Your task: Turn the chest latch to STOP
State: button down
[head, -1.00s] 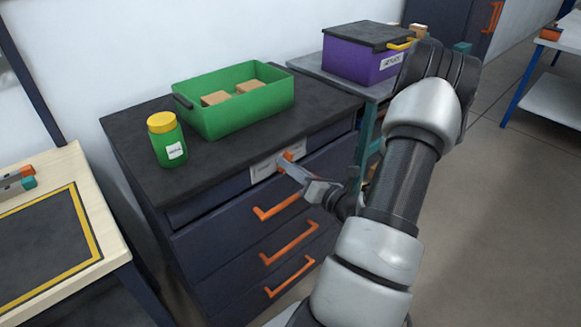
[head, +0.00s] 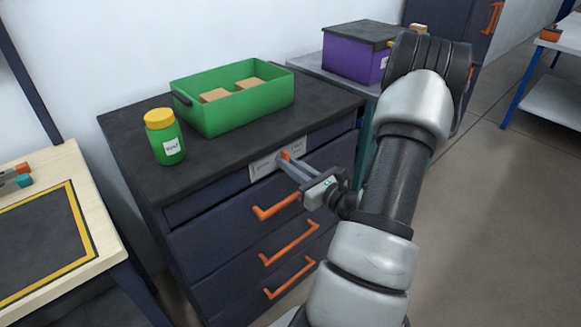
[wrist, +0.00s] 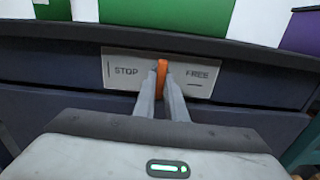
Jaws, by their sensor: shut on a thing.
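The chest latch is a small orange lever (wrist: 162,78) on a pale label plate (wrist: 118,80) at the top of the dark drawer chest (head: 215,225). In the wrist view it stands about upright between the words STOP on the left and FREE on the right. STOP has an upright line beside it and FREE a level line below it. My gripper (wrist: 163,85) has its two fingers on either side of the latch, shut on it. In the head view the latch (head: 286,155) shows just beyond my fingertips, and my gripper partly hides the plate.
A green bin (head: 220,118) with cardboard boxes and a green jar with yellow lid (head: 164,138) stand on the chest top. Orange drawer handles (head: 276,208) stick out below my gripper. A purple box (head: 350,62) sits on a bench behind my arm.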

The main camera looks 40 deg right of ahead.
dwell(0.5)
jog(key=c, duration=1.8)
grip_release()
jog(key=s+d+p, duration=0.1)
jog(key=s+p, duration=0.1)
jog(key=s, duration=1.5)
jog(key=shift+s+d, duration=0.2)
jog(key=shift+n, duration=0.3)
